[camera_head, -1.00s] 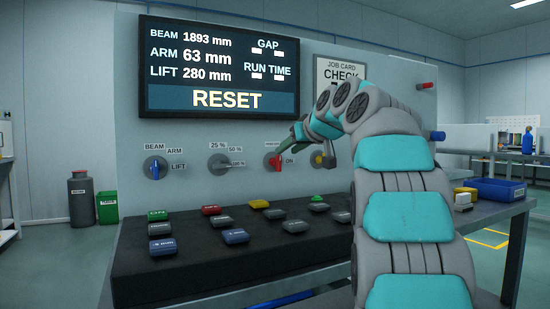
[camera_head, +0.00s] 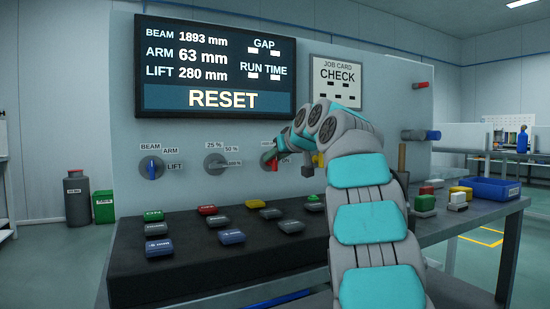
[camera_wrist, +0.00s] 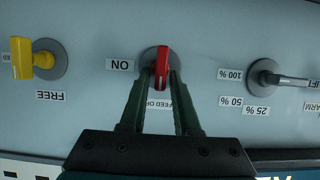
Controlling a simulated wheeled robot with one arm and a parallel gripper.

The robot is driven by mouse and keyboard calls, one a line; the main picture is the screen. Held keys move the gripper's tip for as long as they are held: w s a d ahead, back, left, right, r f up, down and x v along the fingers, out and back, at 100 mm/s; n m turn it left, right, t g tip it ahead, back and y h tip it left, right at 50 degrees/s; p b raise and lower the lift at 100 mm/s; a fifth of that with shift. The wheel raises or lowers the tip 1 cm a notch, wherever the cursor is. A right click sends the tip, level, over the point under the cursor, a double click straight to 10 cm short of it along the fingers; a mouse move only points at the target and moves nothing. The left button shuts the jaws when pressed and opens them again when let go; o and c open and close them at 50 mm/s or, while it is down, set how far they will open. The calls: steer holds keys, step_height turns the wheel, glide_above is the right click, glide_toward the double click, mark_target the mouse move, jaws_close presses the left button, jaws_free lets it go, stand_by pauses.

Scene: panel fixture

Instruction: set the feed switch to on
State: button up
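The feed switch (camera_wrist: 162,67) is a red lever knob on a grey round base, with its lever pointing at the "FEED OFF" label. The "ON" label (camera_wrist: 120,65) is at its left in the wrist view. In the head view the feed switch (camera_head: 269,155) is partly hidden by my arm. My gripper (camera_wrist: 160,80) has its two dark green fingers on either side of the red lever. The fingers look slightly apart from it, with a narrow gap at the left; contact is hard to tell.
A yellow knob (camera_wrist: 35,60) labelled "FREE" and a grey percent knob (camera_wrist: 262,74) flank the switch. Several coloured push buttons (camera_head: 232,236) cover the dark console below. The display (camera_head: 215,66) hangs above.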

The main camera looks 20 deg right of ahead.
jaws_close()
steer(key=shift+p, duration=0.3)
steer(key=shift+d+r+m+y+p, duration=0.1)
steer(key=shift+m+y+p, duration=0.55)
steer(key=shift+m, duration=0.25)
steer(key=shift+d+f+m+t+y+p, duration=0.35)
steer(key=shift+m+y+p, duration=0.8)
steer(key=shift+m, duration=0.8)
steer(key=shift+d+f+m+t+y+p, duration=0.25)
steer(key=shift+m+t+y+p, duration=0.45)
steer(key=shift+m+p, duration=1)
steer(key=shift+d+f+m+t+y+p, duration=0.2)
steer(key=shift+f+m+t+y+p, duration=0.2)
steer(key=shift+m+y+p, duration=1.25)
steer(key=shift+m+h+b, duration=0.45)
steer(key=shift+m+h, duration=0.2)
steer(key=shift+m, duration=0.05)
